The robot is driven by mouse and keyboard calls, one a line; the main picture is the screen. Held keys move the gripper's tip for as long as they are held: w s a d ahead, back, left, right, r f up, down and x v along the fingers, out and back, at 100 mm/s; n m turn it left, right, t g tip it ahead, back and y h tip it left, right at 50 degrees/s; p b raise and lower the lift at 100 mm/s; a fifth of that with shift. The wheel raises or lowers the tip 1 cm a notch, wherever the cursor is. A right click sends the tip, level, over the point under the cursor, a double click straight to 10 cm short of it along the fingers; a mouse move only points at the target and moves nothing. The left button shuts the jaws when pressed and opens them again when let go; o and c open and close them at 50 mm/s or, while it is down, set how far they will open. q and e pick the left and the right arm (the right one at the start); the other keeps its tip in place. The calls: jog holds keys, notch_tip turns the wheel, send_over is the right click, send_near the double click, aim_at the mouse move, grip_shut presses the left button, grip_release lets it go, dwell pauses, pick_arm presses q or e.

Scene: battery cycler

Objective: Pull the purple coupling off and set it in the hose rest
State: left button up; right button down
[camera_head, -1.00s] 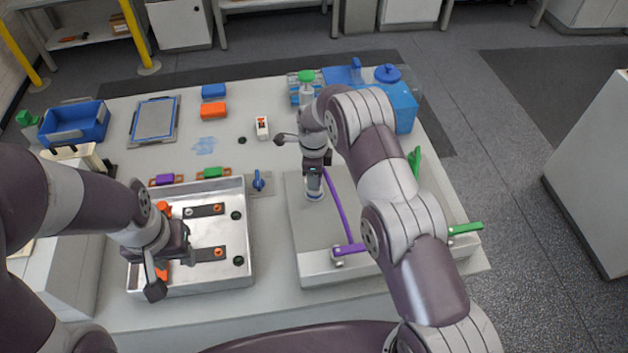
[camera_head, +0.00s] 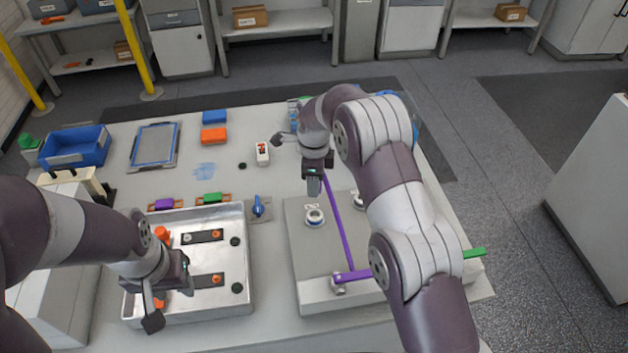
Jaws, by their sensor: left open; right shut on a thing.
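My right gripper (camera_head: 314,186) is shut and raised above the grey box (camera_head: 318,255) at the right. The coupling between its fingers is mostly hidden, and its colour cannot be made out. A round port (camera_head: 315,216) shows uncovered on the box below the fingers. A thin purple line, seemingly a hose (camera_head: 338,225), runs from near this gripper to the purple lever (camera_head: 352,276) at the box front. My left gripper (camera_head: 170,305) is open over the metal tray (camera_head: 246,262). I cannot tell which thing is the hose rest.
A purple block (camera_head: 165,204) and a green block (camera_head: 212,198) sit behind the tray. A blue valve handle (camera_head: 258,207) stands between tray and box. A blue bin (camera_head: 75,150) is at the far left. My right arm hides part of the box.

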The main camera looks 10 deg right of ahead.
jog(key=shift+r+p, duration=1.65)
jog(key=shift+r, duration=0.7)
